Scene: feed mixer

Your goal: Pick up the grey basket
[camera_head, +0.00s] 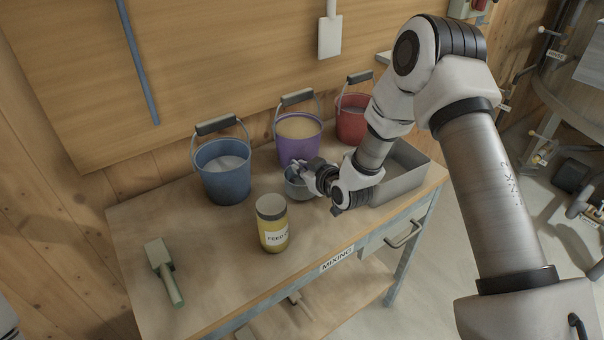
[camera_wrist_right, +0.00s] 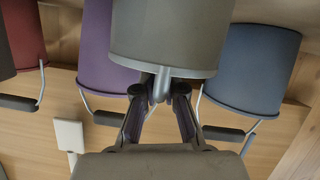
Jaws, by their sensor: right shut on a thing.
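The grey basket (camera_head: 296,187) is a small round grey container on the mixing table, in front of the purple bucket. In the right wrist view it (camera_wrist_right: 172,30) shows upside down, with a short grey handle on its side. My right gripper (camera_head: 308,175) reaches it from the right. In the wrist view its two fingers (camera_wrist_right: 160,95) are closed on that handle. My arm hides part of the basket in the head view, and I cannot tell whether its base touches the table. My left gripper is out of view.
Blue (camera_head: 223,172), purple (camera_head: 298,139) and red (camera_head: 352,118) buckets stand behind. A yellow feed jar (camera_head: 272,225) stands in front of the basket. A grey rectangular tray (camera_head: 408,182) is at right, partly behind my arm. A green-handled tool (camera_head: 164,270) lies at left.

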